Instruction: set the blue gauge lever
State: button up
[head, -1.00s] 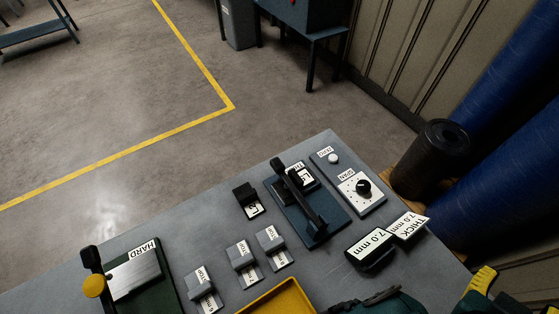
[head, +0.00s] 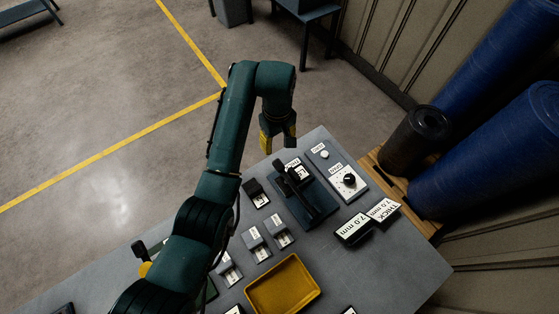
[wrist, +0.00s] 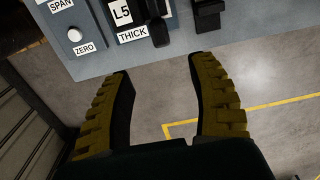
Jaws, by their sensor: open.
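The blue gauge (head: 322,203) sits on the grey bench, with a black lever (head: 303,192) lying along its top. In the wrist view the lever's end (wrist: 156,22) shows at the top edge, beside a white L5 label and a THICK label. My gripper (head: 278,142) hangs at the bench's far edge, just beyond the gauge. It is open and empty, its two yellow-and-black fingers apart in the wrist view (wrist: 160,70). The fingers are apart from the lever. The rest of the gauge is cut off in the wrist view.
A panel with a ZERO button (head: 324,154) and SPAN knob (head: 349,181) stands right of the gauge. A 7.0 mm display (head: 352,232), several grey blocks (head: 255,243) and a yellow tray (head: 283,292) are nearer. My arm hides much of the bench's left.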

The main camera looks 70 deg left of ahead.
aim_at(278, 164)
notch_tip(278, 164, down, 14)
jog(key=shift+f, duration=0.15)
jog(key=shift+c, duration=0.4)
grip_shut()
